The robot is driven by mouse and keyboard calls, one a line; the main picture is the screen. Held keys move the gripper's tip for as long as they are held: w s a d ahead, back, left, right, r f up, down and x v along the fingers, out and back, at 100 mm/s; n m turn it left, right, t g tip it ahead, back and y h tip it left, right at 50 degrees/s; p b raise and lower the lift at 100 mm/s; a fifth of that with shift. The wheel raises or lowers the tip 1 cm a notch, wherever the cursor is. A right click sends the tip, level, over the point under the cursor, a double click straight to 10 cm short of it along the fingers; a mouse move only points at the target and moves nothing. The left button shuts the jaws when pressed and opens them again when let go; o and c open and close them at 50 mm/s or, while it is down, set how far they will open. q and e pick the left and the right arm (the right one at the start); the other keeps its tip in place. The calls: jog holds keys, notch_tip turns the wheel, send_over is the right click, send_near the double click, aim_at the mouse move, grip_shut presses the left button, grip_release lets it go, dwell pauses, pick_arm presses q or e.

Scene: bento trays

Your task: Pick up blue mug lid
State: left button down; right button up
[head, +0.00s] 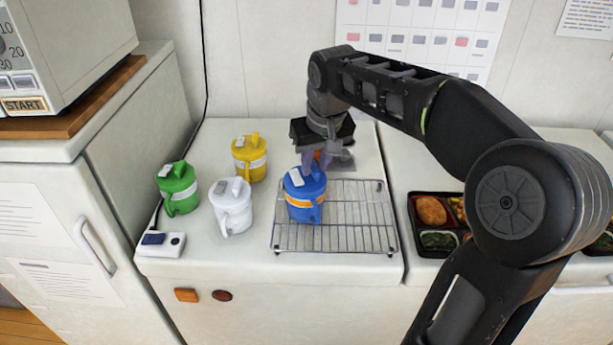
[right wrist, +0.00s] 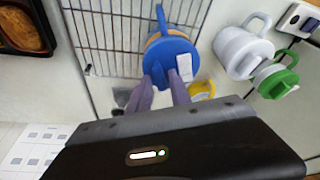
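The blue mug (head: 302,212) has an orange band and stands upright on the wire rack. Its blue lid (head: 304,182) is on it, with a raised grip and a pale label; the lid also shows in the right wrist view (right wrist: 172,60). My right gripper (head: 315,167) points down at the lid from behind. Its two fingers (right wrist: 161,84) are apart, with the blue of the lid between their tips. Whether they touch the lid I cannot tell. My left gripper is in neither view.
White (head: 232,208), green (head: 178,190) and yellow (head: 249,160) lidded mugs stand left of the wire rack (head: 350,236). A black bento tray (head: 417,222) with food is to the right. A power strip (head: 172,244) lies at front left. The rack's right part is clear.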

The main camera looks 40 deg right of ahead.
dwell(0.6)
grip_shut()
